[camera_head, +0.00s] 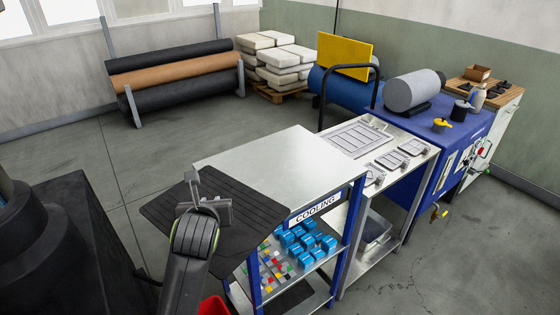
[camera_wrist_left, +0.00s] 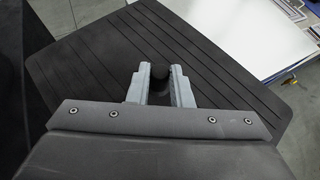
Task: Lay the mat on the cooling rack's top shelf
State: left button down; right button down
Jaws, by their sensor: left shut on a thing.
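The mat (camera_head: 255,205) is a dark, flat, ribbed sheet, roughly level. My left gripper (camera_head: 203,203) is shut on the mat's dark round knob (camera_wrist_left: 160,76), and the mat (camera_wrist_left: 85,65) spreads out around the fingers in the left wrist view. The cooling rack has a bare, pale metal top shelf (camera_head: 285,158), blue posts and a "COOLING" label (camera_head: 315,209). The mat is at the shelf's near left side and hides part of its edge. I cannot tell whether they touch. The shelf (camera_wrist_left: 235,30) also shows beyond the mat in the left wrist view. My right gripper is not in view.
Blue parts (camera_head: 305,240) and small coloured pieces (camera_head: 272,265) lie on the rack's lower shelf. A metal table (camera_head: 410,137) with trays stands right of the rack, then a blue bench (camera_head: 440,140). Floor is clear behind the rack, towards the rolls (camera_head: 175,75).

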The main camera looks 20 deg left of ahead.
aim_at(285, 170)
jog(key=i+j+z, duration=0.55)
jog(key=i, duration=0.25)
